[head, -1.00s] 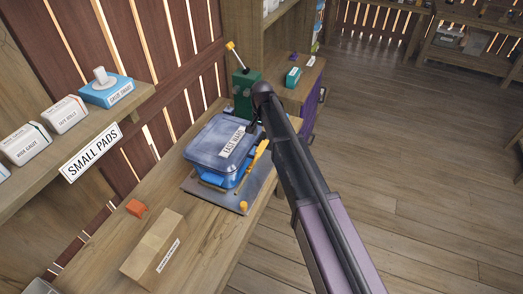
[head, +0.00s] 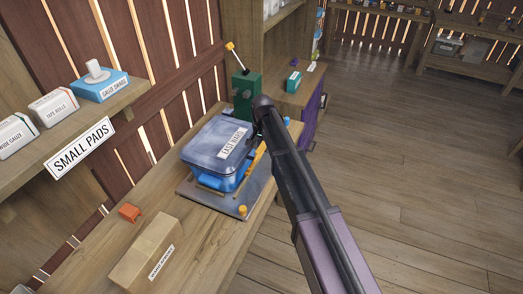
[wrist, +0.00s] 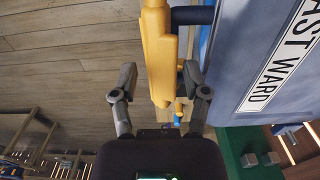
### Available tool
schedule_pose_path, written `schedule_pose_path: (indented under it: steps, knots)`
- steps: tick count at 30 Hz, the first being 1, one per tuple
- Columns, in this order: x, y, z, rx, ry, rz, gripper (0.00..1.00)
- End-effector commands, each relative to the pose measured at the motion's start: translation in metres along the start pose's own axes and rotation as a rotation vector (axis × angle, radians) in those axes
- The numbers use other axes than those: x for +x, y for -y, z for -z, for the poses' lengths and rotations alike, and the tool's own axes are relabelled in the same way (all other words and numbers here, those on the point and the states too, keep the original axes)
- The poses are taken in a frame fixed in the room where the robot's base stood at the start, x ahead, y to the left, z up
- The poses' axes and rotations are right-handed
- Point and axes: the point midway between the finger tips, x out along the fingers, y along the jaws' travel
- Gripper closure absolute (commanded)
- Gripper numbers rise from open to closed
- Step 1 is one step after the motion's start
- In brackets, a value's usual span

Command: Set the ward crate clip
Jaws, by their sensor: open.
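The ward crate (head: 205,150) is a blue bin with a grey-blue lid and an EAST WARD label, standing on a grey plate. Its lid looks closed. A yellow clip (head: 258,156) stands at the crate's right side, partly hidden by my arm. In the wrist view the yellow clip (wrist: 159,50) runs between the fingers of my gripper (wrist: 160,76). The fingers are apart, one on each side of the clip, with gaps visible. The crate's labelled side (wrist: 245,75) is just right of the right finger. In the head view the fingers are hidden behind my arm.
A green block with a yellow-tipped lever (head: 243,95) stands behind the crate. A small orange piece (head: 130,212) and a cardboard box (head: 146,252) lie on the bench in front. A shelf with a SMALL PADS label (head: 80,148) is at left. Open floor (head: 400,180) lies to the right.

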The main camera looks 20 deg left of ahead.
Motion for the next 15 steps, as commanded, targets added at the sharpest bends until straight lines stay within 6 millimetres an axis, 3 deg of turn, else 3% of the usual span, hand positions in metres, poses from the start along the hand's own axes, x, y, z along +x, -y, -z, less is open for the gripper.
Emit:
schedule_pose_path:
  steps: [12, 13, 15]
  knots:
    - [0.0024, 0.0000, 0.0000, 0.000, 0.000, 0.000, 0.40]
    - [0.0024, 0.0000, 0.0000, 0.000, 0.000, 0.000, 0.43]
    - [0.0024, 0.0000, 0.0000, 0.000, 0.000, 0.000, 0.64]
